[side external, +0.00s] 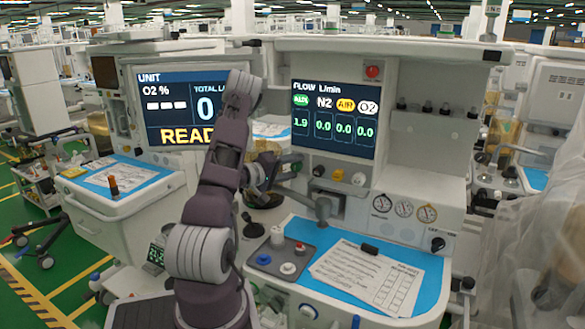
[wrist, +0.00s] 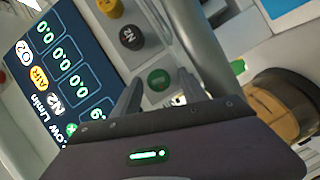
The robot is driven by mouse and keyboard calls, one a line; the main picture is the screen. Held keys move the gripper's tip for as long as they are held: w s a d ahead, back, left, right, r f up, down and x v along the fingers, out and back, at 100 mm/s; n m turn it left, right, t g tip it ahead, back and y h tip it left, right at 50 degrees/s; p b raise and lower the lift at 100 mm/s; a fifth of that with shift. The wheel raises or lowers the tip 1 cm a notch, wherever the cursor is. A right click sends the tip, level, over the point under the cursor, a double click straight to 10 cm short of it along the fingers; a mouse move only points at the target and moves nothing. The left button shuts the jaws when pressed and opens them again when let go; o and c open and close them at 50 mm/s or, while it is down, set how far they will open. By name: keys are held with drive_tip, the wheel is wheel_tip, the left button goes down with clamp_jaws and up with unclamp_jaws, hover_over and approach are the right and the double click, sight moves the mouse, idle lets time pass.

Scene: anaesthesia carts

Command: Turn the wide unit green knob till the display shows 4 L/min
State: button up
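The wide unit's flow display (side external: 335,119) reads 1.9 under the green AUX label and 0.0 under N2, AIR and O2. In the wrist view the display (wrist: 50,60) is rotated, and the AUX value is partly hidden. The green knob (wrist: 158,79) sits on the pale panel below the display, between my fingertips in the wrist view. My gripper (wrist: 160,76) is open, with a small visible gap on each side of the knob; contact cannot be made out. In the side view my gripper (side external: 286,169) is at the knob row and hides the green knob.
Beside the green knob are the black N2 knob (wrist: 131,37) and yellow AIR knob (wrist: 108,7); a white knob (side external: 358,179) ends the row. A grey pipe (side external: 322,207) stands close below. A tray (side external: 265,262) and papers (side external: 370,275) cover the worktop.

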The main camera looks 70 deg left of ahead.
drive_tip(key=v, duration=0.7)
drive_tip(key=shift+s, duration=0.1)
